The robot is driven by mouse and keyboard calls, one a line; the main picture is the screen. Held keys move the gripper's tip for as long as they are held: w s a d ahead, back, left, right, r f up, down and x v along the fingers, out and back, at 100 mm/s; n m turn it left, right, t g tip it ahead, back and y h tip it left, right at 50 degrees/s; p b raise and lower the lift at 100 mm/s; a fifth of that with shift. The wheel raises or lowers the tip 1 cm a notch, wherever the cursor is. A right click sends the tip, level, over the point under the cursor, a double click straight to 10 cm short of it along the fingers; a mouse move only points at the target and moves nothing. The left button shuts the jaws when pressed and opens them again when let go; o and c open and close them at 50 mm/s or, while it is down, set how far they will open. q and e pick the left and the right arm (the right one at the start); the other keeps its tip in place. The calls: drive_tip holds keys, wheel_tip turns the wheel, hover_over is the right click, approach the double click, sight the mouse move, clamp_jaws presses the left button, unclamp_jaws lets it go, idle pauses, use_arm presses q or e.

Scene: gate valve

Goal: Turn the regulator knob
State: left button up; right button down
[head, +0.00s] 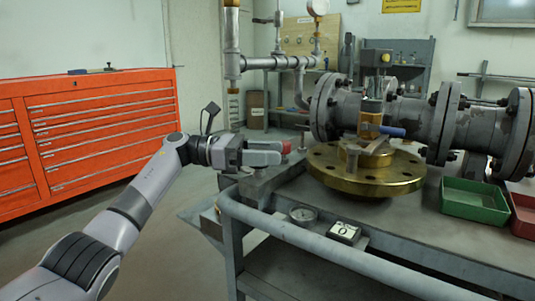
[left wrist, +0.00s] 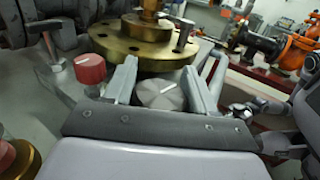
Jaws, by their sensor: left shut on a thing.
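My left gripper (head: 284,153) is at the left end of the grey workbench (head: 300,185). In the left wrist view its two fingers (left wrist: 160,88) stand on either side of a round grey knob (left wrist: 162,97) with a white line on top, and are shut on it. The white line lies slanted across the knob. A red knob (left wrist: 89,68) with a white mark stands apart, left of the fingers in the left wrist view. It shows just behind the fingertips in the head view (head: 286,147). The grey knob is hidden in the head view.
Green (head: 475,202) and red (head: 523,215) trays sit at right.

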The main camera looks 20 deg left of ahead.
use_arm(q)
drive_tip(key=shift+f+m+g, duration=0.15)
drive_tip(key=shift+m+g, duration=0.15)
drive_tip(key=shift+g, duration=0.2)
drive_tip(key=o, duration=0.9)
drive_tip(key=shift+o, duration=0.2)
drive_tip(key=s+a+p, duration=0.1)
drive_tip(key=a, duration=0.6)
use_arm(e)
drive_tip(key=shift+s+d, duration=0.2)
drive_tip(key=shift+d, duration=0.2)
